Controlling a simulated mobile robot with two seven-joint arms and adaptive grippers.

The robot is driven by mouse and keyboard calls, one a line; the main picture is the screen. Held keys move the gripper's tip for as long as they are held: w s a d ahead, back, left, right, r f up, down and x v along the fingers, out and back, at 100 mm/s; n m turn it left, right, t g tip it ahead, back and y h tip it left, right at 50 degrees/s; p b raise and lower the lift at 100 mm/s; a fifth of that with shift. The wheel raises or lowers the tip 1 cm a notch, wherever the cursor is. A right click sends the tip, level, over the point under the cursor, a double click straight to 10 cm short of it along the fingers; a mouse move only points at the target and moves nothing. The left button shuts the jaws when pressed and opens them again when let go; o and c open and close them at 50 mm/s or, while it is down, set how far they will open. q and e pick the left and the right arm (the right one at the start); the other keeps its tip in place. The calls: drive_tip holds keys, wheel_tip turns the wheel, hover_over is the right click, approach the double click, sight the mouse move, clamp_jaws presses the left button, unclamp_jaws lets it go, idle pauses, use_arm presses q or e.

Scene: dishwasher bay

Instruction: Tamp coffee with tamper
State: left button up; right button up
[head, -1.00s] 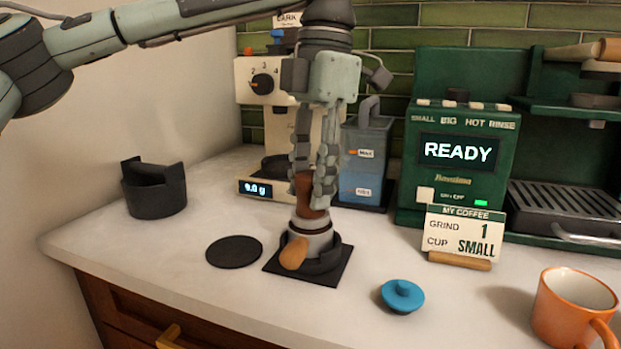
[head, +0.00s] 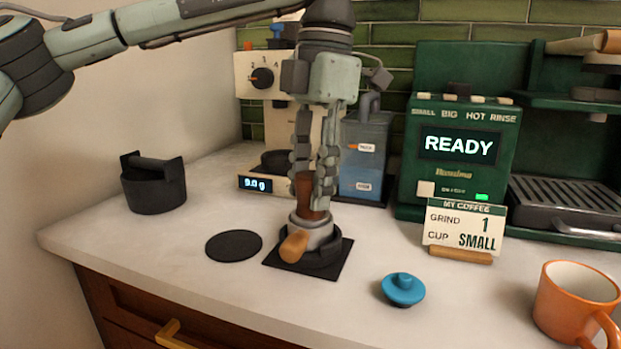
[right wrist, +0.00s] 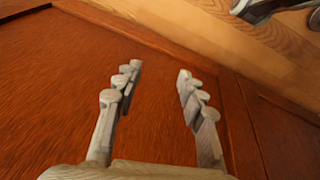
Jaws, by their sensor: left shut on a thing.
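The tamper, with its brown handle (head: 305,190), stands roughly upright in my left gripper (head: 314,200), which is shut on that handle. The tamper's lower end is at the top of the portafilter (head: 294,246), whose short wooden handle points toward the front. Its contact with the coffee is hidden, and no coffee shows. The portafilter sits in a black tamping stand (head: 334,262) on the counter. My right gripper (right wrist: 155,85) is open and empty in the right wrist view, in front of brown wood panels.
A black knock box (head: 154,190) stands at the left, near a flat black disc (head: 234,246). A blue knobbed lid (head: 403,290) and an orange mug (head: 574,305) are at the right. The grinder (head: 258,100), order sign (head: 464,230) and green coffee machine (head: 462,185) stand behind.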

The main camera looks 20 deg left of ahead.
use_arm(q)
drive_tip(key=shift+f, duration=0.45)
idle(0.6)
drive_tip(key=shift+r, duration=0.15)
drive_tip(key=shift+r, duration=0.45)
drive_tip(key=shift+c, duration=0.5)
drive_tip(key=shift+r+p, duration=1.55)
drive_tip(key=shift+r, duration=1.5)
